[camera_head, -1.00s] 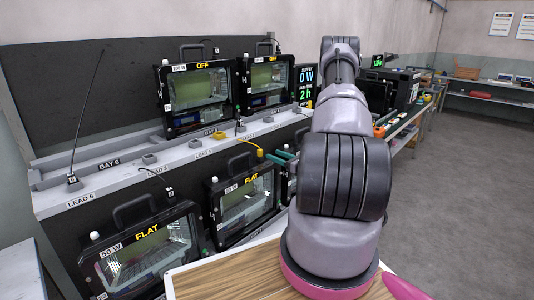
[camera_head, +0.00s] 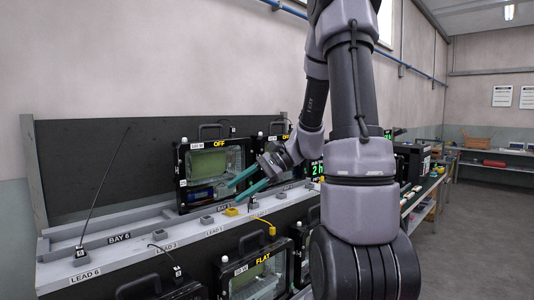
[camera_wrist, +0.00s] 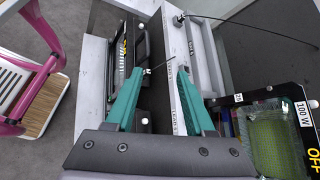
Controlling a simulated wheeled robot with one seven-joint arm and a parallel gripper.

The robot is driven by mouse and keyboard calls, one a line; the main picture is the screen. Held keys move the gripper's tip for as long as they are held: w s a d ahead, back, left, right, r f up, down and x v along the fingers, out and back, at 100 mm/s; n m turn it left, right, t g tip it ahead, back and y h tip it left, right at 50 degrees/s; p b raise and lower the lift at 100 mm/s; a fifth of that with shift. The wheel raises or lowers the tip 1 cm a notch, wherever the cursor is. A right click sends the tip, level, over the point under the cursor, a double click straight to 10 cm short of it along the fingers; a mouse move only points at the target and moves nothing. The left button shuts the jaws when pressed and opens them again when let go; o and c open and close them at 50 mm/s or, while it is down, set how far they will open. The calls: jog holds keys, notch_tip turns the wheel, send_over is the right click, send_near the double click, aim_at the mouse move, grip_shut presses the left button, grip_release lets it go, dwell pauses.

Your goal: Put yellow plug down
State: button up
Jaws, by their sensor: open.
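A yellow lead with its plug end (camera_head: 268,225) hangs over the front edge of the shelf, near the lower housing marked FLAT. A small yellow block (camera_head: 231,211) sits on the shelf just left of it; I cannot tell which is the plug itself. My gripper (camera_head: 234,189) has teal fingers spread apart with nothing between them. It is above the shelf, in front of the upper housing marked OFF (camera_head: 206,163). In the wrist view the open fingers (camera_wrist: 161,72) point along the shelf, and no yellow plug shows there.
The grey shelf (camera_head: 140,243) carries several grey blocks and a black plug with an upright lead (camera_head: 80,252). Lower housings, one marked FLAT (camera_head: 255,275), stand under it. A second upper housing (camera_head: 281,140) is partly behind my arm. Open floor (camera_head: 485,230) lies to the right.

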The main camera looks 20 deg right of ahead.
jog(key=s+d+r+n+t+h, duration=0.2)
jog(key=s+r+n+t+h, duration=0.3)
jog(key=s+r+n+h, duration=0.3)
jog(key=s+r+h, duration=0.1)
jog(key=s+r, duration=0.3)
jog(key=s, duration=0.2)
jog(key=shift+n, duration=0.3)
